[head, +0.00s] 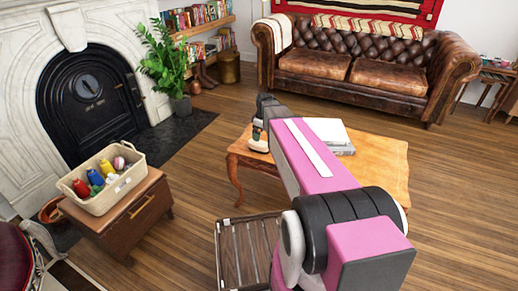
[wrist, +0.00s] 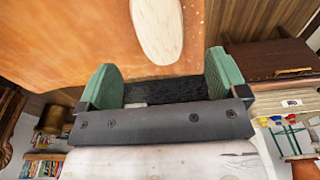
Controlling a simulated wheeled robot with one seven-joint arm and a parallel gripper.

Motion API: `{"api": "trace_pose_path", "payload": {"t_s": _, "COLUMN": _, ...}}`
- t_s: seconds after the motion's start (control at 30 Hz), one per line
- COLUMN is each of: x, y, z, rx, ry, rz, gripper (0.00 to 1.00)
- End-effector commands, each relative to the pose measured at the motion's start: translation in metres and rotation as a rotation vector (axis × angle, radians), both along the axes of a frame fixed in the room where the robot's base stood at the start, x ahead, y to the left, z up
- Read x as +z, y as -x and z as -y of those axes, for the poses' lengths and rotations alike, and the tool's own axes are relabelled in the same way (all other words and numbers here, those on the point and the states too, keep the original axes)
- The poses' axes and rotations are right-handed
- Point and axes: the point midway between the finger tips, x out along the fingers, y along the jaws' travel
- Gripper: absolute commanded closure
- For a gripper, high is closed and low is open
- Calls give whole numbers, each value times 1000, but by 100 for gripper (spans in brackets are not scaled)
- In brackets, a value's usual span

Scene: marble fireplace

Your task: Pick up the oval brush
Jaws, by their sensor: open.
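The oval brush (wrist: 157,28) shows in the wrist view as a pale wooden oval lying on the orange-brown wooden table (wrist: 80,35). Its upper end runs out of the frame. My gripper (wrist: 160,62) has its two green fingers wide apart, with nothing held between them. The brush is beyond the fingertips in the picture, apart from them and roughly between their lines. In the head view my gripper (head: 260,128) is over the left part of the table (head: 375,160).
A white book or magazine (head: 335,137) lies on the table behind my arm. A cabinet (head: 125,215) with a basket of bottles (head: 95,195) stands at left. A slatted crate (head: 245,250) is in front. A leather sofa (head: 355,70) is behind. Open floor lies around the table.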

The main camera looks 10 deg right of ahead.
Motion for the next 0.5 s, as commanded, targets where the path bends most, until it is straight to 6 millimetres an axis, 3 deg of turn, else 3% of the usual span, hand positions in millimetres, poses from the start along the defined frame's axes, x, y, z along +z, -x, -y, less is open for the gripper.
{"api": "trace_pose_path", "payload": {"t_s": 0.1, "x": -18, "y": -2, "z": -2, "rx": -1, "ry": 0, "rz": -1, "gripper": 8}}
{"api": "trace_pose_path", "payload": {"t_s": 0.5, "x": -50, "y": -4, "z": -6, "rx": -1, "ry": 0, "rz": -1, "gripper": 8}}
